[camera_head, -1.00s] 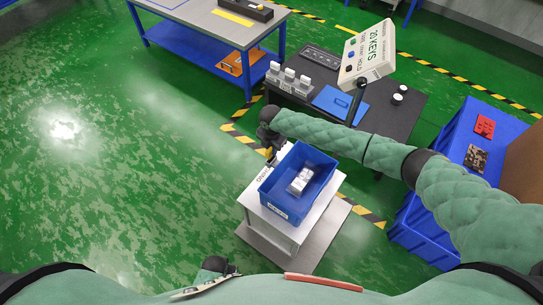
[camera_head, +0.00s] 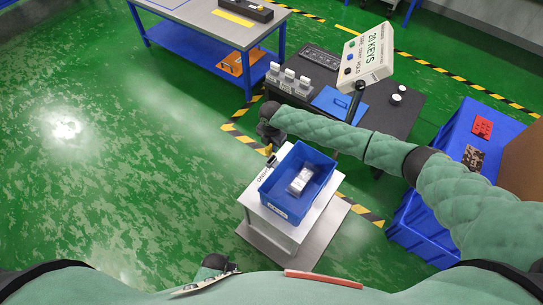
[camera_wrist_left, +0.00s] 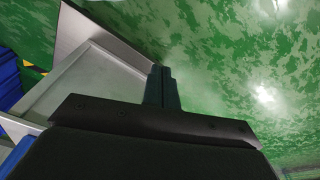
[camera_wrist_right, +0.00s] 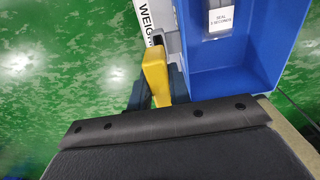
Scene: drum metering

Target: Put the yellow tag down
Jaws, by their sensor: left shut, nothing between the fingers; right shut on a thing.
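The yellow tag (camera_wrist_right: 157,75) is between the fingers of my right gripper (camera_wrist_right: 160,90), which is shut on it. In the right wrist view the tag's far end is next to a dark clip-like part at the edge of the white stand; I cannot tell if they touch. In the head view my right gripper (camera_head: 271,143) is beyond the stand's far left corner, and the tag is hard to make out there. My left gripper (camera_wrist_left: 162,88) is shut and empty, low over the green floor beside a grey metal plate.
Green floor (camera_head: 130,150) is open to the left.

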